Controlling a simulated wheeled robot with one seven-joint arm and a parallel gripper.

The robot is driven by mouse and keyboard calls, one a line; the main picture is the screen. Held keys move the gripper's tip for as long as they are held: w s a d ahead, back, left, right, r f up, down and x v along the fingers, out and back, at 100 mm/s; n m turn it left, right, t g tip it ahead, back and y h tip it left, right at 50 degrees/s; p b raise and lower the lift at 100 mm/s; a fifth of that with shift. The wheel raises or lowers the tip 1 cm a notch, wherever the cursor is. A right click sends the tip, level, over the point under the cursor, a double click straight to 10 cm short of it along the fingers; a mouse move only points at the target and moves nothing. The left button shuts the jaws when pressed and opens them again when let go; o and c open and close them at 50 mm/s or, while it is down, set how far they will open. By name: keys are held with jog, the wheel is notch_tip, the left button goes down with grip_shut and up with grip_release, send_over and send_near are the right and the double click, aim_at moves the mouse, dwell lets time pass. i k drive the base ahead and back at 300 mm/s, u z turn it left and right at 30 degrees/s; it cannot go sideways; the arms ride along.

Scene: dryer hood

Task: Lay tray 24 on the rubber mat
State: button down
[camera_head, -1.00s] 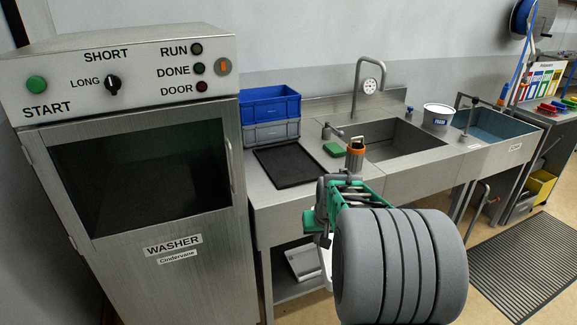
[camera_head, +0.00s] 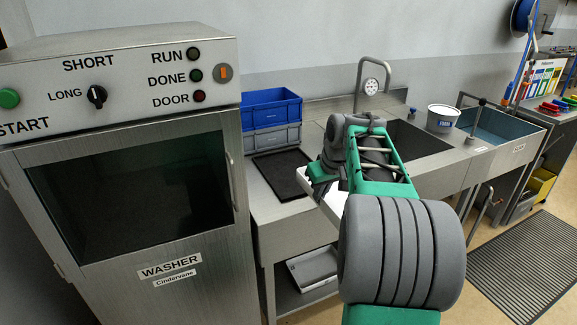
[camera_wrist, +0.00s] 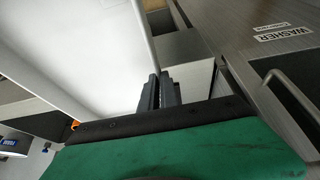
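A white tray (camera_head: 330,207) is in my gripper (camera_head: 320,188), partly hidden behind my arm in the head view. In the wrist view the tray (camera_wrist: 85,50) fills the left side, and its rim runs up to my gripper's dark fingers (camera_wrist: 158,90), which are shut on it. No number shows on it. The black rubber mat (camera_head: 280,172) lies flat and bare on the steel counter, in front of the crates. My gripper is at the counter's front edge, right of the mat and nearer the camera.
The washer (camera_head: 135,210), its door shut, stands left of the counter. Blue and grey crates (camera_head: 272,108) are stacked behind the mat. Another white tray (camera_head: 312,268) lies on the shelf below. A sink (camera_head: 420,140) and white tub (camera_head: 442,117) are to the right.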

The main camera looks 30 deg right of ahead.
aim_at(291, 171)
jog(key=i, duration=1.15)
jog(key=u, duration=0.05)
